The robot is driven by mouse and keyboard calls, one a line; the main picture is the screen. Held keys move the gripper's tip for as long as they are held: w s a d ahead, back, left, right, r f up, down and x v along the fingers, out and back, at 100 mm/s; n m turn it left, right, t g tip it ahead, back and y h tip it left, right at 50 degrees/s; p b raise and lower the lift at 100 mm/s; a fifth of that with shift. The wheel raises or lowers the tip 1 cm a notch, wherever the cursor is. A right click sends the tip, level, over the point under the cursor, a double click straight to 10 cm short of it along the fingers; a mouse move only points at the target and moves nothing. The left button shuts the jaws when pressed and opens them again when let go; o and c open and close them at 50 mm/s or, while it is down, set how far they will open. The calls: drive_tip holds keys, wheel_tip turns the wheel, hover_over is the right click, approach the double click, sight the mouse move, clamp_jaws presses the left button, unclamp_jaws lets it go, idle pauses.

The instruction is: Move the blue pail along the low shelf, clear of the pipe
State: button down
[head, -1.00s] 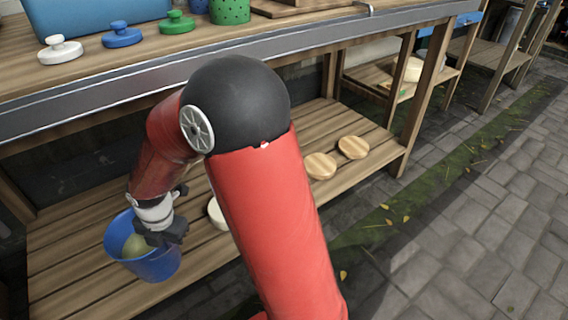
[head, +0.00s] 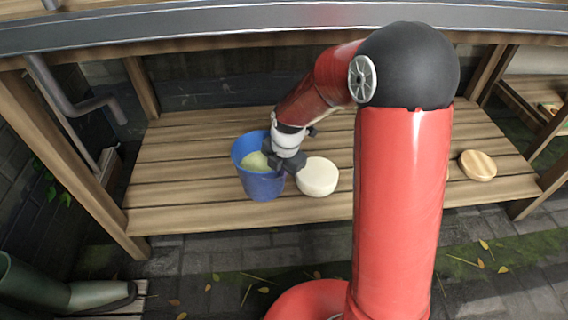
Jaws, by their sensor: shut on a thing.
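The blue pail (head: 262,184) stands upright, or nearly so, at the low shelf (head: 190,160); I cannot tell whether its base touches the boards. Something pale yellow-green shows inside it. My gripper (head: 284,164) is at the pail's right rim and is shut on it; the fingertips are partly hidden. The grey pipe (head: 88,105) comes down at the far left and bends toward the shelf's left end. The pail is well to the right of the pipe, with bare boards between them.
A round cream-coloured block (head: 317,177) sits just right of the pail. A round wooden disc (head: 477,165) lies at the shelf's right.

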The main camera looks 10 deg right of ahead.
sight(280, 185)
drive_tip(key=shift+w+f+b, duration=0.1)
drive_tip(key=shift+f+b, duration=0.4)
drive_tip(key=shift+f, duration=1.9)
drive_tip(key=c, duration=1.6)
unclamp_jaws()
